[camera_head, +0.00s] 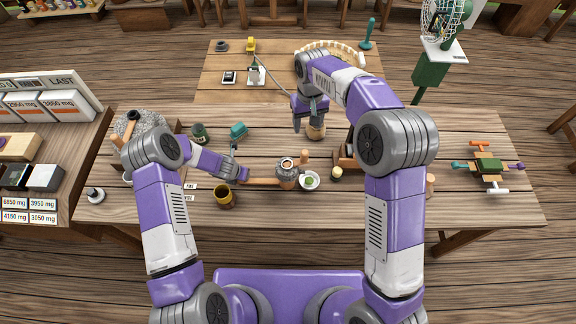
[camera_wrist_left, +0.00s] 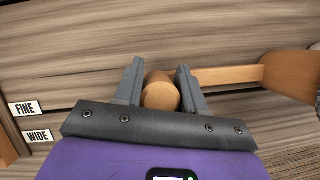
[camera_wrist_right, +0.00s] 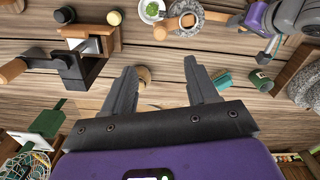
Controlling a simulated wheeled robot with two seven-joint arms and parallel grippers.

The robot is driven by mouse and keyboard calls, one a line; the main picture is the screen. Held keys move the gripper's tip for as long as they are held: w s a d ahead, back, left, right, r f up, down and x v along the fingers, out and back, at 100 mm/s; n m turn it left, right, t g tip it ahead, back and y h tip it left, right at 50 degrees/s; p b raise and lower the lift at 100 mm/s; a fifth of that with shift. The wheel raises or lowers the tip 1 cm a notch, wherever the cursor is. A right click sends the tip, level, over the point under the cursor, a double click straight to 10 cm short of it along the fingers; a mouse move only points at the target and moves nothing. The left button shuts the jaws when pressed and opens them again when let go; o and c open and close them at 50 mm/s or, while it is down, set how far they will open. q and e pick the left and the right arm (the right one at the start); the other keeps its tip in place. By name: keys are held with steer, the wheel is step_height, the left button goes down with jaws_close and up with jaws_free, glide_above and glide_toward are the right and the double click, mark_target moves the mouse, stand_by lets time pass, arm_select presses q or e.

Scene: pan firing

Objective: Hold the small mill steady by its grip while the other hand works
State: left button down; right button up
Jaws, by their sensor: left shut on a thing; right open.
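The small mill (camera_head: 288,173) is a grey-brown round body with an open top on the wooden table. Its wooden grip (camera_head: 262,181) runs out to the left. The mill also shows at the top of the right wrist view (camera_wrist_right: 184,20). My left gripper (camera_head: 237,177) is shut on the grip's end; in the left wrist view (camera_wrist_left: 160,95) the round wooden end sits between the fingers. My right gripper (camera_head: 309,112) is open, beyond the mill, above or beside a wooden cylinder (camera_head: 316,130); this cylinder appears by one finger in the right wrist view (camera_wrist_right: 145,76).
A small bowl with green stuff (camera_head: 309,181) stands close right of the mill. A dark wooden-framed device (camera_head: 347,160) is right of that. The table's right front is mostly clear.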

step_height(320, 180, up, 18)
stand_by(0.6)
steer(key=shift+f, duration=0.1)
arm_select(q)
steer(key=c, duration=0.6)
jaws_free()
steer(key=v, duration=1.2)
steer(key=shift+s, duration=0.1)
